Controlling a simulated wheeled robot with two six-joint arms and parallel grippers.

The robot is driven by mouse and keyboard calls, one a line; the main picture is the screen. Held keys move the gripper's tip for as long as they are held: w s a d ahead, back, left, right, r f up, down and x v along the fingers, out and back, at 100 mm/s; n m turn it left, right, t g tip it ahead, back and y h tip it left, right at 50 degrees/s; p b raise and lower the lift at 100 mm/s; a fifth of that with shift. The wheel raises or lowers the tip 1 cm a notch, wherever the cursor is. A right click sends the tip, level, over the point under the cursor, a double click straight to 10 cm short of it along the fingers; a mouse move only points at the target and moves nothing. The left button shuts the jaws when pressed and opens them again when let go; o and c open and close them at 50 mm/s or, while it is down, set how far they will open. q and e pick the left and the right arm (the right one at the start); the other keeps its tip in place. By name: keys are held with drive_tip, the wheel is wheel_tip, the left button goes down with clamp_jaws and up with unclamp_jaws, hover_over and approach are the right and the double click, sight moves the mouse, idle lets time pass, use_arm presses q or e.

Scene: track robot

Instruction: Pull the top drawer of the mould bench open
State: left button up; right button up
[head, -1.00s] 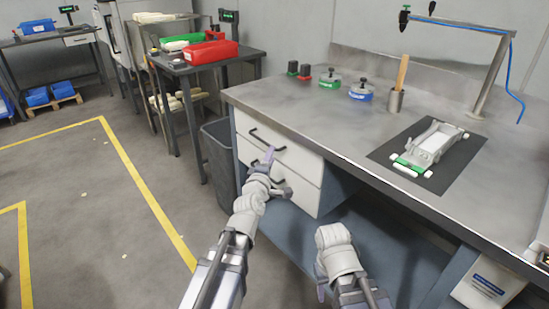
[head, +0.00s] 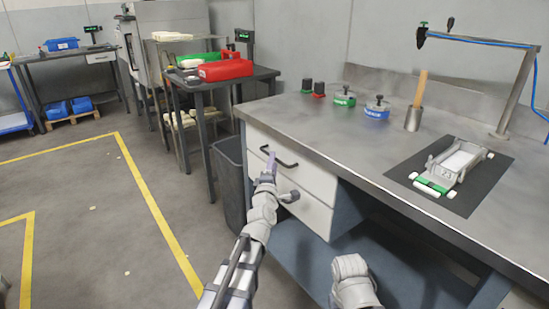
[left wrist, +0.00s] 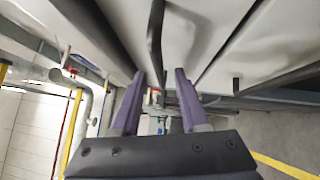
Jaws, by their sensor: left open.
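The mould bench (head: 330,120) has a white two-drawer unit under its left end. The top drawer (head: 312,178) looks shut, flush with the drawer below, and has a dark bar handle (head: 285,162). My left gripper (head: 271,160) is open at this handle. In the left wrist view the top handle (left wrist: 155,40) runs down into the gap between the purple fingertips of my left gripper (left wrist: 159,80); I cannot tell if they touch it. The lower drawer's handle (left wrist: 270,80) lies to the right there. My right gripper is out of view; only its wrist shows.
A dark bin (head: 230,180) stands left of the drawers. The bench top carries a toy-like vehicle on a dark mat (head: 478,198), a mallet in a cup (head: 413,120) and green and blue pots. Open floor with yellow lines lies at left.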

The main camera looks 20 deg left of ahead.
use_arm(q)
drive_tip(key=w, duration=0.3)
drive_tip(key=shift+w+a+r, duration=0.1)
drive_tip(key=shift+a+r, duration=0.1)
clamp_jaws()
idle(1.3)
